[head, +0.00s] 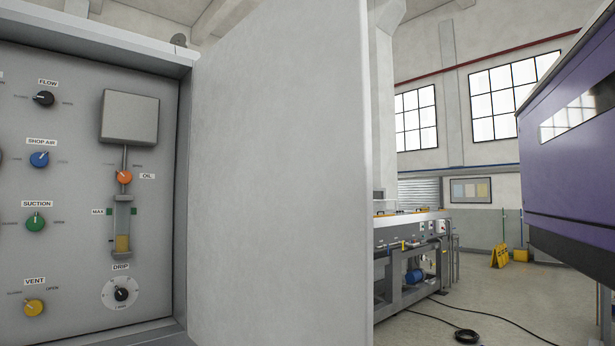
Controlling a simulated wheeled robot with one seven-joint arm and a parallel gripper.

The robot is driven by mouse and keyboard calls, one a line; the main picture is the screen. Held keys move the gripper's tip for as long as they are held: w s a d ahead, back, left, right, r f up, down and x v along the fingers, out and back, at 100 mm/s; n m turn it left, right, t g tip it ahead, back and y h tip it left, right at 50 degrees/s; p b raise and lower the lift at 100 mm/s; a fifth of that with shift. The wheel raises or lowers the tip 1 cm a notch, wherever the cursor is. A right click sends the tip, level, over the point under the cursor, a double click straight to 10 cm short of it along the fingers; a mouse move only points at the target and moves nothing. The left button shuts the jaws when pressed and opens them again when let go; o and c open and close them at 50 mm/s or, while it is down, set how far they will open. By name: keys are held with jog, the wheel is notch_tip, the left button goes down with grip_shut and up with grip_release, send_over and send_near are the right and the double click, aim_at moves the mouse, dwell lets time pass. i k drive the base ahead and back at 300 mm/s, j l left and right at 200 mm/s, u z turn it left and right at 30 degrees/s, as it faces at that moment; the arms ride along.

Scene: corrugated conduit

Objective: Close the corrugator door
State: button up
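A large plain light-grey door panel (280,180) stands open in the middle of the head view. Its left edge meets the right side of a grey cabinet (182,200), and it stands out from the cabinet front. No handle shows on the face I see. The panel inside the cabinet (70,200) is uncovered, with black, blue, green, yellow and orange knobs and a small oil sight glass. No label tells whether this is the corrugator door. My gripper is not in view.
A purple machine housing (560,180) with a long window stands at the right. A long grey machine line (410,250) stands behind the door. A black hose (466,337) lies on the floor, and a yellow floor sign (500,256) stands farther back. Open floor lies between.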

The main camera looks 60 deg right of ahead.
aim_at(279, 237)
jog(key=k+l, duration=0.1)
jog(key=l, duration=0.25)
jog(key=k+l+u, duration=0.1)
jog(key=l, duration=0.3)
jog(key=k+l, duration=0.15)
jog(key=l, duration=0.2)
jog(key=k+l, duration=0.1)
jog(key=l, duration=0.25)
jog(key=k+l+u, duration=0.1)
jog(key=l, duration=1.15)
jog(key=i+j+u, duration=0.05)
